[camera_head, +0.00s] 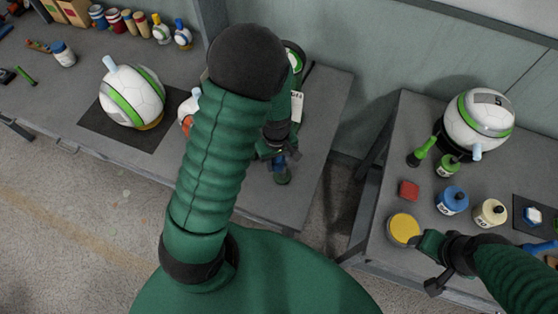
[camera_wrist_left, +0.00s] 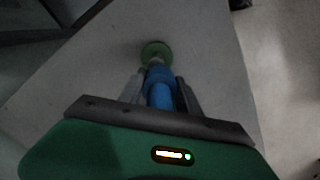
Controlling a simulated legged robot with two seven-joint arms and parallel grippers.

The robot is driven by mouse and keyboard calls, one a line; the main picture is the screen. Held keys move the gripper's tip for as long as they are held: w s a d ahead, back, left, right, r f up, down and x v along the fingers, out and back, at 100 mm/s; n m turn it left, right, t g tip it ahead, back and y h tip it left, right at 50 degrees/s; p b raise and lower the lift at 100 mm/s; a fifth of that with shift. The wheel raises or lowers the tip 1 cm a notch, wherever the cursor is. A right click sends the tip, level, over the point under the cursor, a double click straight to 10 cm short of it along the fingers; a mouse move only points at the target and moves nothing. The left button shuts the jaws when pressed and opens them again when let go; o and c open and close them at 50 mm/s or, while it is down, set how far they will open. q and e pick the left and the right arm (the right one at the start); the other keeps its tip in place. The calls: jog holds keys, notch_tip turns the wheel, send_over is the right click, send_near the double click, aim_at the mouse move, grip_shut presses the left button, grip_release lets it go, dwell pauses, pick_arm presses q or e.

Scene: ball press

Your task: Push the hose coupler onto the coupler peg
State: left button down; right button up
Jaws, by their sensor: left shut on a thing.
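My left gripper (camera_head: 277,158) is low over the right end of the left table, partly hidden by my own arm in the head view. In the left wrist view, the left gripper (camera_wrist_left: 160,88) is shut on a blue hose coupler (camera_wrist_left: 160,78). Just beyond the coupler's far end is a green round base (camera_wrist_left: 156,48) with a short pale part, which looks like the coupler peg. The coupler lines up roughly with it; I cannot tell whether they touch. The green base also shows in the head view (camera_head: 282,177). My right gripper (camera_head: 431,264) is open and empty near the right table's front edge.
A white-green ball machine (camera_head: 132,97) stands on a dark mat on the left table; another (camera_head: 478,120) stands on the right table. A yellow-topped jar (camera_head: 403,229), a red block (camera_head: 408,190), and blue (camera_head: 452,200) and cream (camera_head: 490,212) jars are near my right gripper.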

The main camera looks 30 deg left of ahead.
pick_arm(q)
jog(key=shift+d, duration=0.55)
jog(key=shift+d+r, duration=0.15)
jog(key=shift+d, duration=0.3)
jog(key=shift+a, duration=0.3)
jog(key=shift+p, duration=0.45)
pick_arm(e)
jog(key=shift+r, duration=0.5)
pick_arm(q)
jog(key=shift+d, duration=0.1)
pick_arm(e)
jog(key=shift+d, duration=0.15)
